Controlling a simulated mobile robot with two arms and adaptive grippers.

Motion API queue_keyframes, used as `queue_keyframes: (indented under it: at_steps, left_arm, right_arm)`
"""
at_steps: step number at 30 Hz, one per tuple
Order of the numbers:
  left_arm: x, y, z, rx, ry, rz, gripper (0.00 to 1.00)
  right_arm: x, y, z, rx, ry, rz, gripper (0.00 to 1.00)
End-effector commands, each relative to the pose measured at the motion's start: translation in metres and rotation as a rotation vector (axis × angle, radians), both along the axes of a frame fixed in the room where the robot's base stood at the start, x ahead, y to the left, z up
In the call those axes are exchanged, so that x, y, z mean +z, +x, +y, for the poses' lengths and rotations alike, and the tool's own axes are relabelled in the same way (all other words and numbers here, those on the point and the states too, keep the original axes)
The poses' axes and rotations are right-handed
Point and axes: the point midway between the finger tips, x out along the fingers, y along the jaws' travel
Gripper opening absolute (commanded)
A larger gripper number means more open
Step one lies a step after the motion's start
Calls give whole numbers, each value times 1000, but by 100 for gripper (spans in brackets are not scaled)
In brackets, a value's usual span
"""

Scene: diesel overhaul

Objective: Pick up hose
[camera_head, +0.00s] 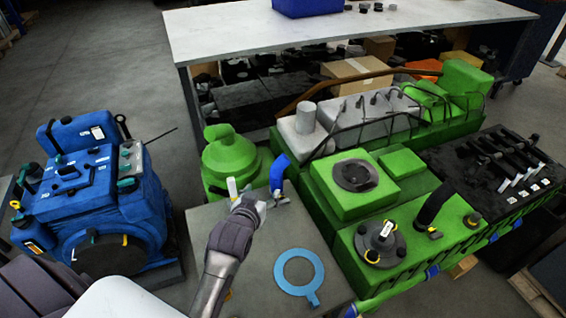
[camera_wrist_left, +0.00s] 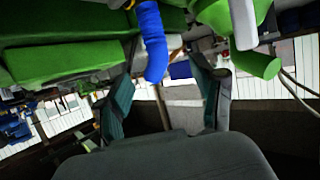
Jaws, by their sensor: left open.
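A short blue hose (camera_head: 279,172) stands tilted at the green engine's near left corner, above the edge of the grey table. In the left wrist view the blue hose (camera_wrist_left: 152,42) hangs into the picture from the top, in line with the space between my fingers. My left gripper (camera_head: 262,198) is just below and left of the hose in the head view. Its fingers (camera_wrist_left: 164,82) are spread apart in the wrist view with nothing clamped between them. I cannot tell whether the hose end reaches between the tips. My right gripper is not in view.
A white-and-grey upright part (camera_head: 232,188) stands close left of the gripper. A light-blue ring gasket (camera_head: 281,272) lies on the grey table (camera_head: 215,213). The green engine (camera_head: 318,208) blocks the right; a blue machine (camera_head: 110,215) stands left.

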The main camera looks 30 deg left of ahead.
Motion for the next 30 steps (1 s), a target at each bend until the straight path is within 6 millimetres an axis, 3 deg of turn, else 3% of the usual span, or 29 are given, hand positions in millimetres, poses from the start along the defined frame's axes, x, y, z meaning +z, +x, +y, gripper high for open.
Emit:
queue_keyframes:
  at_steps: [5,13,22,30]
  left_arm:
    - [-6,15,3,0,1,-1,68]
    - [-26,62,13,0,1,0,68]
    - [-35,85,16,0,1,0,68]
    - [-50,119,19,1,1,0,68]
  right_arm:
    - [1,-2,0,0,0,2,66]
    - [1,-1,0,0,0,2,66]
    - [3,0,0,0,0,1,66]
    - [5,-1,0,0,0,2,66]
